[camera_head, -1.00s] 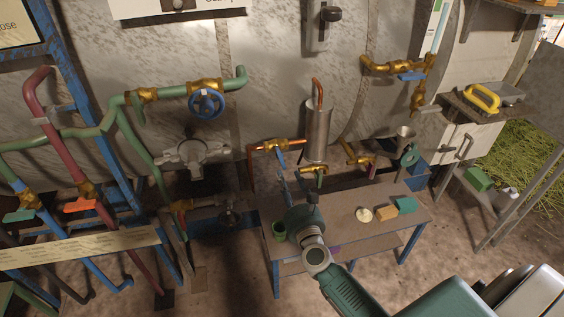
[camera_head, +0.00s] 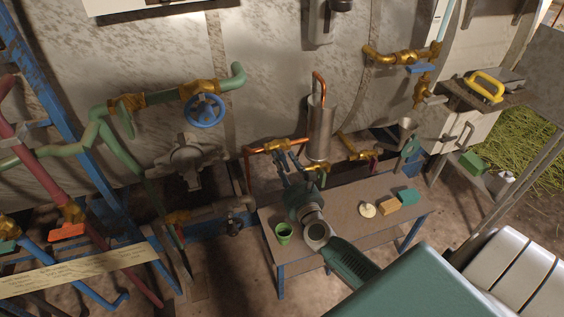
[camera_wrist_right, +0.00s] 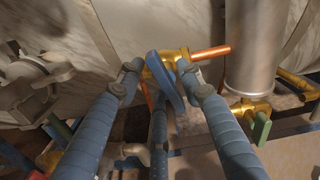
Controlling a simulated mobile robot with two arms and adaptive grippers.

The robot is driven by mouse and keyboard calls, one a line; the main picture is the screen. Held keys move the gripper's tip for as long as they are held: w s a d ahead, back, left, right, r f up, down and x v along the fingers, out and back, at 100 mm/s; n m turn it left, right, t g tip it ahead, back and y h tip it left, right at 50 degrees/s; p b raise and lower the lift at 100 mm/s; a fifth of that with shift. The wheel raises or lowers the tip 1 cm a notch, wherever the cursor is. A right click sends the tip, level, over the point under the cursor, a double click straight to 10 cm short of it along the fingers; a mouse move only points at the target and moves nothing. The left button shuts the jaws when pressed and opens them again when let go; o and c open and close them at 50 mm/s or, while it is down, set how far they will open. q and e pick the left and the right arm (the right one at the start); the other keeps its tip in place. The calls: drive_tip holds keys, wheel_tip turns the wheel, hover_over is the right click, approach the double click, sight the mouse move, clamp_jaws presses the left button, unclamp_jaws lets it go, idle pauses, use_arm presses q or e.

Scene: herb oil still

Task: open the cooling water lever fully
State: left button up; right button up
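The cooling water lever is a blue handle on a brass valve, which sits in a copper pipe left of the steel cylinder. The blue lever (camera_wrist_right: 166,82) shows clearly in the right wrist view, hanging below and in front of the brass valve body (camera_wrist_right: 172,62). In the head view the brass valve (camera_head: 277,146) shows, but its lever is hard to tell from my fingers. My right gripper (camera_head: 290,160) is at the valve. My left gripper is out of view.
The steel cylinder (camera_head: 320,130) stands just right of the valve. A brass valve with a green handle (camera_wrist_right: 261,128) is below right. The low table (camera_head: 340,212) holds a green cup (camera_head: 284,233) and small blocks. A blue handwheel (camera_head: 205,110) is to the left.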

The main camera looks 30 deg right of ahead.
drive_tip(key=c, duration=0.8)
clamp_jaws()
drive_tip(key=shift+n, duration=0.3)
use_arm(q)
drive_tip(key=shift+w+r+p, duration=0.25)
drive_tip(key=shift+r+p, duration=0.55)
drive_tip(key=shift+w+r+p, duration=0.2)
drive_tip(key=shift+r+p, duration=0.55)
use_arm(e)
drive_tip(key=shift+w+a+f+n, duration=0.1)
drive_tip(key=shift+f+n, duration=0.1)
drive_tip(key=shift+n, duration=2.25)
drive_tip(key=shift+s+f+n, duration=0.1)
drive_tip(key=shift+f+n, duration=0.15)
drive_tip(key=shift+n, duration=2.15)
drive_tip(key=shift+w+a+f+n, duration=0.1)
drive_tip(key=shift+f+n, duration=0.1)
drive_tip(key=shift+n, duration=2.25)
drive_tip(key=o, duration=0.9)
unclamp_jaws()
drive_tip(key=shift+f, duration=0.1)
